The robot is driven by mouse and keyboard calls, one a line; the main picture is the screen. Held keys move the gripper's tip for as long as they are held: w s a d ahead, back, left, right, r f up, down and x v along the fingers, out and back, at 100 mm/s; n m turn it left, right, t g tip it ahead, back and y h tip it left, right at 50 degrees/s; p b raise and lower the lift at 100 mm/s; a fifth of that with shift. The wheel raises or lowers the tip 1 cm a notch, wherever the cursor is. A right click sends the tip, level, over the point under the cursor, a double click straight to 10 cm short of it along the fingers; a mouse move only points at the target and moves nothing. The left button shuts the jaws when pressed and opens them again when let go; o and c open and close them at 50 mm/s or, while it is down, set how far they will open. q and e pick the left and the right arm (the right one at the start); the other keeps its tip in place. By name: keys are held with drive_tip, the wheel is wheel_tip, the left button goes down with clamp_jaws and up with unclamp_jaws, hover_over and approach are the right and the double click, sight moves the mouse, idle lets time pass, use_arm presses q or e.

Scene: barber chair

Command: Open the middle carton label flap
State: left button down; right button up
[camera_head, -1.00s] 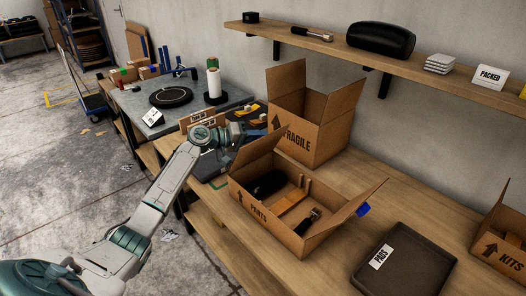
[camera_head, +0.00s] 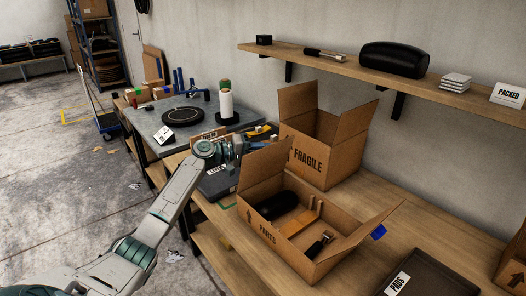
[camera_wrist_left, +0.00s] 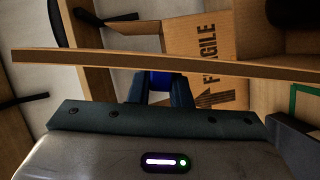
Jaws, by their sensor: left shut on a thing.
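The middle carton (camera_head: 267,234), marked PARTS, stands open on the wooden bench. Its left flap (camera_head: 264,167) is raised and leans up; its right flap (camera_head: 362,229) tilts outward and bears a blue tab (camera_head: 378,232). My left gripper (camera_head: 241,147) is at the left flap's upper part. In the left wrist view the flap (camera_wrist_left: 90,60) shows edge-on across the picture, and my fingers (camera_wrist_left: 158,92) are shut on a blue tab (camera_wrist_left: 158,80) beside it. The fingertips are partly hidden in the head view. My right gripper is out of view.
The FRAGILE carton (camera_head: 327,140) stands open close behind the middle carton. A dark tray (camera_head: 440,275) marked PADS lies at the right. A wall shelf (camera_head: 350,70) runs above. A grey table (camera_head: 200,127) stands at the left.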

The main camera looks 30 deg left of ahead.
use_arm(q)
drive_tip(key=c, duration=1.3)
unclamp_jaws()
drive_tip(key=shift+a, duration=0.1)
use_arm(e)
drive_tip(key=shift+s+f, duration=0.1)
use_arm(q)
drive_tip(key=shift+s+a, duration=0.2)
drive_tip(key=shift+s, duration=0.1)
drive_tip(key=shift+b+v, duration=1.55)
drive_tip(key=shift+v, duration=3.45)
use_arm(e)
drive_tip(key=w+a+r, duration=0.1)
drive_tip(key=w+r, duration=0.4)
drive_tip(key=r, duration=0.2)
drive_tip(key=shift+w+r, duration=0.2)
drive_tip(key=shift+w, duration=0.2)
